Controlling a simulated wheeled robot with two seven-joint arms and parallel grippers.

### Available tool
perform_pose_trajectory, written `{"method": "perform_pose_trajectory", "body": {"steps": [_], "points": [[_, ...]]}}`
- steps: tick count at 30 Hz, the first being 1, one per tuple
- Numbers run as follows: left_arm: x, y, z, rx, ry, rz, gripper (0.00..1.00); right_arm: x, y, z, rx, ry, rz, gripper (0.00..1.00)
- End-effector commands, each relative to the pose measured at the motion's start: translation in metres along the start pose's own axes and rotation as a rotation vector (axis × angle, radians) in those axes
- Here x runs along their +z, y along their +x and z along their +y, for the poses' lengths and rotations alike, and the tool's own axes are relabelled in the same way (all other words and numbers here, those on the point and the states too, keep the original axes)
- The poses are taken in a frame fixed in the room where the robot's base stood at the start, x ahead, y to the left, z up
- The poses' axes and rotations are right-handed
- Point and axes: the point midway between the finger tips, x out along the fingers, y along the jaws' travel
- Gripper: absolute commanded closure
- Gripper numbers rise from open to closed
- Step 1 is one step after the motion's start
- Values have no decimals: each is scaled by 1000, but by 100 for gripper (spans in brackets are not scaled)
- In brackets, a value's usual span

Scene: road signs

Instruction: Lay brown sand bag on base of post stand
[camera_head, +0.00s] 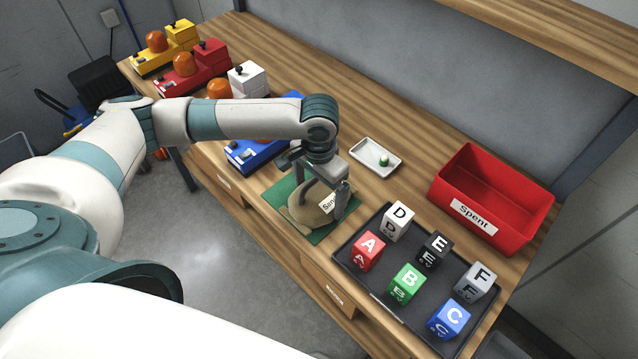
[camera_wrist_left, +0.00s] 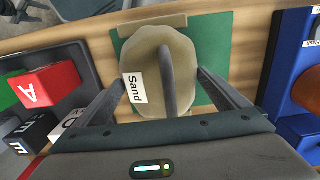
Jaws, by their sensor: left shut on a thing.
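The brown sand bag (camera_head: 306,217) is a rounded tan bag with a white "Sand" label, over a green mat (camera_head: 283,187) near the table's front edge. In the left wrist view the bag (camera_wrist_left: 183,62) lies between the two fingers of my left gripper (camera_wrist_left: 161,80), which is shut on its sides. A grey bar runs across the bag there; I cannot tell whether it is a handle or a post. My left gripper (camera_head: 322,195) points down at the bag in the head view. I cannot tell whether the bag touches the mat. No post stand is clearly recognisable. My right gripper is out of view.
A dark tray (camera_head: 378,271) with lettered blocks is close to the right of the mat. A red "Spent" bin (camera_head: 488,200) and a small white dish (camera_head: 368,147) stand behind. Blue (camera_head: 245,159), red and yellow units with orange domes line the table's left part.

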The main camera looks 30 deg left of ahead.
Motion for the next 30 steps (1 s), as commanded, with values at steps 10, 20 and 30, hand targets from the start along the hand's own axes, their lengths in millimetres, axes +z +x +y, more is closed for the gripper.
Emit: {"method": "perform_pose_trajectory", "body": {"steps": [10, 20, 30], "points": [[-1, -1, 0, 1, 0, 4, 68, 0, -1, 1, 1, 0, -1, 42], [0, 2, 0, 0, 1, 1, 0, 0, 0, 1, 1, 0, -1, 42], [-1, -19, 0, 0, 1, 3, 0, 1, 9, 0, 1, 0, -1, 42]]}}
